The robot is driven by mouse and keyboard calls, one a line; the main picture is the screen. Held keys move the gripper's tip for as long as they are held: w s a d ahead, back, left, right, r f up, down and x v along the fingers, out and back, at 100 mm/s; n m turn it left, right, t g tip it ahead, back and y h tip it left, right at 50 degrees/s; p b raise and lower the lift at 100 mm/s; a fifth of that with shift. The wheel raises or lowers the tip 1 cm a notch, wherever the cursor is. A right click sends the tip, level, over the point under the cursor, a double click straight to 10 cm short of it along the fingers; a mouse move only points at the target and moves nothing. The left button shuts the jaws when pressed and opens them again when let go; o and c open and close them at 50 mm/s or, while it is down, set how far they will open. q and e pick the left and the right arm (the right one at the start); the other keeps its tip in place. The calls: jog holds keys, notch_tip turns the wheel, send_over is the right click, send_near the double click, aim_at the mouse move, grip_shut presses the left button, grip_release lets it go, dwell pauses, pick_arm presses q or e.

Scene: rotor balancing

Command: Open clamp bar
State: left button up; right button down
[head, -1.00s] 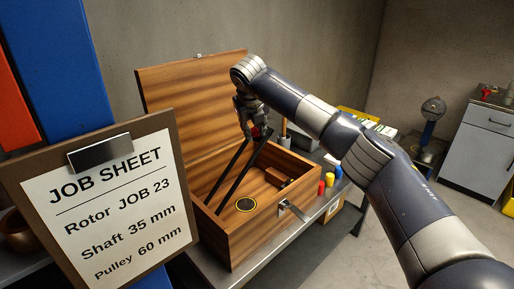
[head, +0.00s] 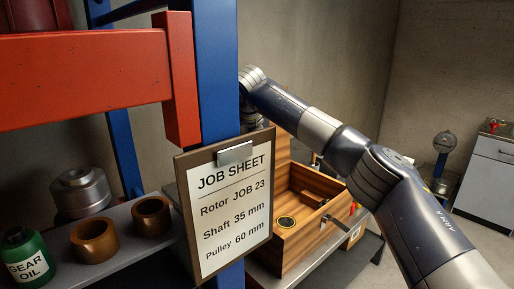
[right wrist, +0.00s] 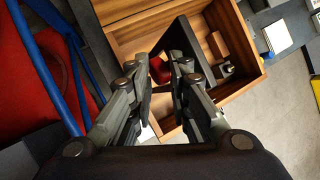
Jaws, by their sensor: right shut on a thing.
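My right gripper (right wrist: 160,72) is shut on the red grip of the clamp bar (right wrist: 200,62), a dark bar frame above the open wooden box (right wrist: 250,85). The red grip (right wrist: 158,70) shows between my fingertips in the right wrist view. In the head view the wooden box (head: 308,245) stands open behind the job sheet (head: 228,205). The sheet and a blue post hide the box's left part and the bar, and most of my right gripper. My left gripper is not in view.
The blue post (head: 216,70) and red beam (head: 85,68) stand close on the left. A shelf holds a gear oil can (head: 25,255), two brown rings (head: 95,240) and a metal part (head: 82,190). A grey cabinet (head: 490,175) stands far right, with open floor before it.

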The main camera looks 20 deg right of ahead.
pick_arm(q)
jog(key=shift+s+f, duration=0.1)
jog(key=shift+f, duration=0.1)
pick_arm(e)
jog(key=shift+s+a+f+g, duration=0.15)
jog(key=shift+s+f+g, duration=0.05)
jog(key=shift+f, duration=0.45)
jog(key=shift+s+a+f+g, duration=0.15)
jog(key=shift+s+f+g, duration=0.05)
jog(key=shift+f, duration=0.4)
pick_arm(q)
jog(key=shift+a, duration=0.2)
pick_arm(e)
jog(key=shift+d, duration=0.1)
jog(key=c, duration=1.6)
grip_release()
jog(key=shift+w, duration=0.1)
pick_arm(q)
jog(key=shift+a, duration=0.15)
pick_arm(e)
jog(key=shift+w+d+f, duration=0.1)
jog(key=shift+f, duration=0.1)
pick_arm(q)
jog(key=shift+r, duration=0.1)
pick_arm(e)
jog(key=v, duration=1.3)
jog(key=shift+w+d+r, duration=0.15)
jog(key=shift+w+r, duration=0.15)
jog(key=shift+r, duration=0.05)
jog(key=shift+s+r, duration=0.1)
